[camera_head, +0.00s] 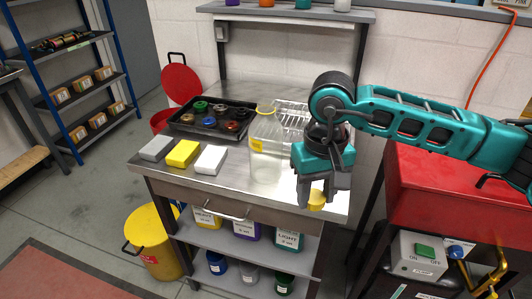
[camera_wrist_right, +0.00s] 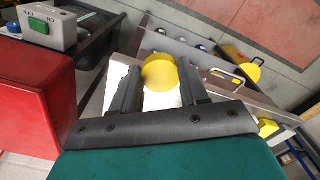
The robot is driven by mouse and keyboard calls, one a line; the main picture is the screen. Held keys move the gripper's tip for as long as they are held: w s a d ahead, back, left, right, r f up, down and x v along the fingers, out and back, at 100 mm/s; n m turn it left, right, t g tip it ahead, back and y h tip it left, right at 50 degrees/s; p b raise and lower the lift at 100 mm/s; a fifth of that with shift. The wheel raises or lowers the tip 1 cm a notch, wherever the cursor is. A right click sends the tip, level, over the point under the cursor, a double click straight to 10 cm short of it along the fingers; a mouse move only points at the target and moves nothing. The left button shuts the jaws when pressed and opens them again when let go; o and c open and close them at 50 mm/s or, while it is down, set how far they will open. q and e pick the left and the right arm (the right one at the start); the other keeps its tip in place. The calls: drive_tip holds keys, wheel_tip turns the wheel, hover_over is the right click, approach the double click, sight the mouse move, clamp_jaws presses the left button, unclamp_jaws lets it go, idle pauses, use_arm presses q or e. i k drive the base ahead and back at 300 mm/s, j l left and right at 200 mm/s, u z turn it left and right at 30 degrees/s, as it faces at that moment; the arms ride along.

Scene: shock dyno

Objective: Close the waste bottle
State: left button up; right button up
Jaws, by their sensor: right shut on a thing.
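The waste bottle (camera_head: 267,150) is a clear jug with a yellow ring at its neck. It stands upright on the steel workbench (camera_head: 230,187), and no cap shows on its mouth. My right gripper (camera_head: 315,203) points down at the bench's front right, to the right of the bottle and apart from it. It is shut on a round yellow cap (camera_head: 318,196). The cap (camera_wrist_right: 160,73) also shows between the two dark fingers in the right wrist view. My left gripper is not in view.
A black tray (camera_head: 178,126) of small parts stands behind the grey, yellow (camera_head: 182,153) and white (camera_head: 210,160) blocks. A wire rack (camera_head: 292,112) is behind the bottle. A red cabinet (camera_head: 430,190) stands to the right. The front middle of the bench is clear.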

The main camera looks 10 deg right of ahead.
sight(265, 132)
drive_tip(key=k+l+u, duration=0.2)
drive_tip(key=l, duration=0.2)
drive_tip(key=l+u, duration=0.15)
drive_tip(key=l, duration=0.3)
drive_tip(key=k+l+u, duration=0.2)
drive_tip(key=l, duration=0.2)
drive_tip(key=l+u, duration=0.2)
drive_tip(key=l, duration=0.2)
drive_tip(key=k, duration=0.05)
